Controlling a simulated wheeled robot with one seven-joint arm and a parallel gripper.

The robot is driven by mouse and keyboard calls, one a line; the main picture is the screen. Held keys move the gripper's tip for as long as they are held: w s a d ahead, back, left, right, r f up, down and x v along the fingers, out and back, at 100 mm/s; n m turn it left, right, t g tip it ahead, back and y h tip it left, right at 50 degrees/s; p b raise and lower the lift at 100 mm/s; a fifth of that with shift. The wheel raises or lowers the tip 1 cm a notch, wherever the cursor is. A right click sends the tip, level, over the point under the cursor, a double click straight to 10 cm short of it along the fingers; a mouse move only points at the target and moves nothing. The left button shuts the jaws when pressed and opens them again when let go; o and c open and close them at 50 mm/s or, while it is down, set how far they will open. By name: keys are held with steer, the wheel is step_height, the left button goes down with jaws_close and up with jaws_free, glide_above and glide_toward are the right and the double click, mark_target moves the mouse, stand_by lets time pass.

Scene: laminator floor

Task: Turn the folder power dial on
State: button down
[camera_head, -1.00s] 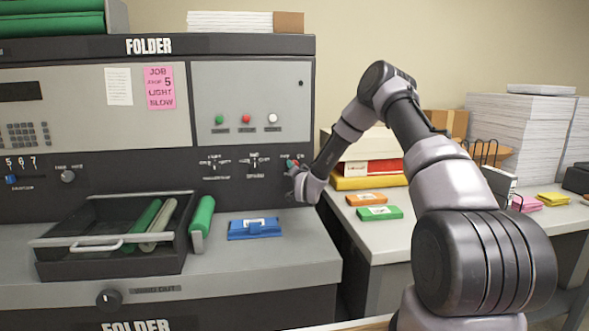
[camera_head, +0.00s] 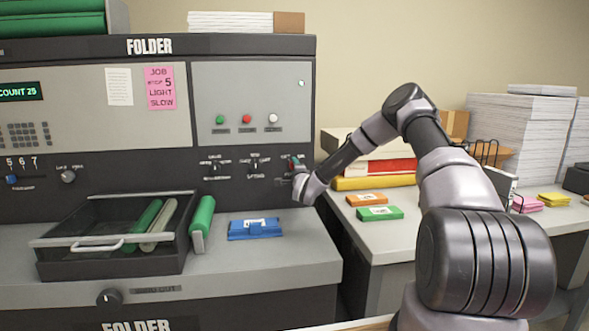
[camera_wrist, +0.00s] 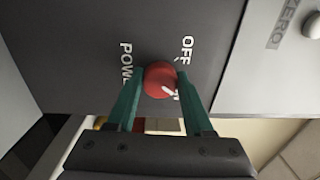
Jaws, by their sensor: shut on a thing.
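The folder power dial (camera_wrist: 161,79) is a round red knob on the dark panel, with "POWER" on one side and "OFF" on the other. My gripper (camera_wrist: 160,84) is shut on it, its teal fingers on either side. The dial's white pointer is turned away from "OFF" toward a second label, mostly hidden by the dial and a finger. In the head view my gripper (camera_head: 296,168) is at the right end of the folder's (camera_head: 150,47) lower control row. The dial is hardly visible there. The folder's display (camera_head: 21,91) is lit and reads "COUNT 25".
A small lamp (camera_head: 301,83) glows white at the panel's upper right. Green, red and white buttons sit below it. A blue block (camera_head: 254,229) and a dark tray (camera_head: 110,250) with rolls rest on the folder's ledge. A side table (camera_head: 400,235) stands at right.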

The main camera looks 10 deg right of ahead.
steer(key=shift+m, duration=0.7)
steer(key=shift+c, duration=1.5)
jaws_free()
steer(key=s, duration=1)
steer(key=shift+s+f, duration=0.2)
steer(key=shift+s, duration=0.2)
steer(key=shift+r, duration=0.1)
